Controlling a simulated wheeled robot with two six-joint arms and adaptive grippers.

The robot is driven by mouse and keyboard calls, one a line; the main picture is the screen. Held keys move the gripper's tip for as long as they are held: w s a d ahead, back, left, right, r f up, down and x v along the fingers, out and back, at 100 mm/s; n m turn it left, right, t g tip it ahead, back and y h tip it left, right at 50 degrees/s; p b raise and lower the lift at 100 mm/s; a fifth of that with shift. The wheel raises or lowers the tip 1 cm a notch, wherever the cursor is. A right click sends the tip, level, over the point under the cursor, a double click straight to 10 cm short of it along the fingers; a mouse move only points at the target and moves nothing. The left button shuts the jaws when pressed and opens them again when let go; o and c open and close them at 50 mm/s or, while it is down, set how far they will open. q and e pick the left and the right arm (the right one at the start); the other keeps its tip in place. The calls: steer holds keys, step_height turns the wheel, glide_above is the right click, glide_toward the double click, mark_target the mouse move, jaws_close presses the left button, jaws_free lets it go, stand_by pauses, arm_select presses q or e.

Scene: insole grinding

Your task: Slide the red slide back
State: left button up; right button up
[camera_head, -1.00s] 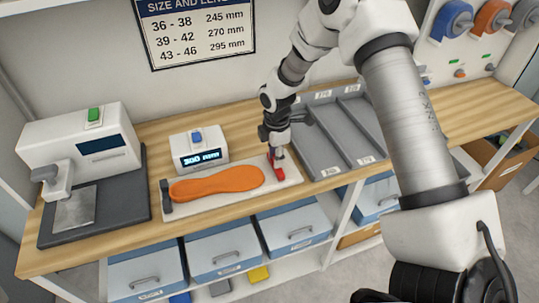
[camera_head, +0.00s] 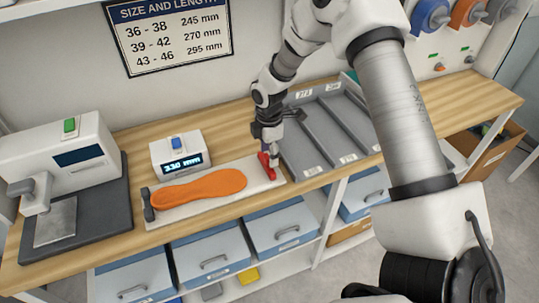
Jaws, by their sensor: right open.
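The red slide (camera_head: 266,170) stands at the right end of the white measuring board (camera_head: 213,213), apart from the insole. The orange insole (camera_head: 199,190) lies flat on the board, its left end by the dark stop (camera_head: 149,205). My right gripper (camera_head: 268,147) points down right at the red slide, fingers open. Its fingertips partly hide the slide's top, and I cannot tell whether they touch it. The measuring unit (camera_head: 177,144) behind the board shows what looks like 330 mm. My left gripper is out of view.
A grey sorting tray (camera_head: 307,162) with several labelled lanes stands close to the right of the board. A white machine (camera_head: 62,155) on a dark base is at the left. Blue drawers (camera_head: 283,228) sit under the table. A size chart (camera_head: 180,32) hangs on the wall.

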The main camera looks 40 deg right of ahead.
step_height(320, 180, up, 10)
steer(key=shift+d+r, duration=0.2)
steer(key=shift+r, duration=0.05)
steer(key=shift+c, duration=0.3)
